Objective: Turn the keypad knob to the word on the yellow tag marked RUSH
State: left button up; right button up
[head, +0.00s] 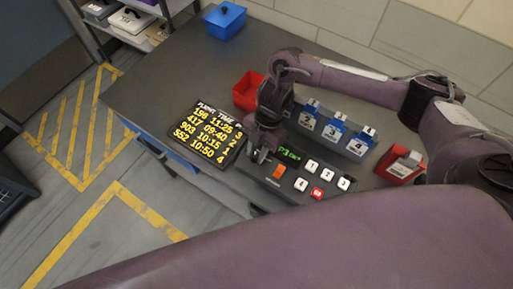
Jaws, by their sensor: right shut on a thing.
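The keypad (328,182) is a dark panel near the table's front edge, with white number keys, a red key, an orange key and a small green display (289,154). My right gripper (259,156) points down at the panel's left end, beside the display. It is shut on the knob there, which the fingers and wrist mostly hide. I cannot read the knob's setting or the words around it. I cannot make out a yellow tag marked RUSH. My left gripper is not in view.
A black flight-time board (207,132) with yellow text lies left of the keypad. Blue numbered holders (333,131) stand behind it. A red bin (247,90) is behind the gripper, a red box (401,167) at right, a blue box (226,20) at the back. The table's left part is clear.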

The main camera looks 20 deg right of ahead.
aim_at(267, 157)
jog(key=m+p, duration=0.1)
jog(key=m+t+p, duration=0.1)
jog(key=m, duration=0.1)
jog(key=m+p, duration=0.1)
jog(key=p, duration=0.1)
jog(key=shift+s+r+m+t+y, duration=0.15)
jog(key=shift+r+m+t+y, duration=0.15)
jog(key=shift+m+t, duration=0.1)
jog(key=shift+f+m+t+p, duration=0.15)
jog(key=shift+m+t+p, duration=0.35)
jog(key=shift+m+p, duration=0.8)
jog(key=o, duration=1)
jog(key=shift+f, duration=0.1)
jog(key=b+v, duration=0.1)
jog(key=v, duration=0.6)
jog(key=shift+s+d+r+b, duration=0.1)
jog(key=shift+d+r+b, duration=0.05)
jog(key=shift+r+b, duration=0.2)
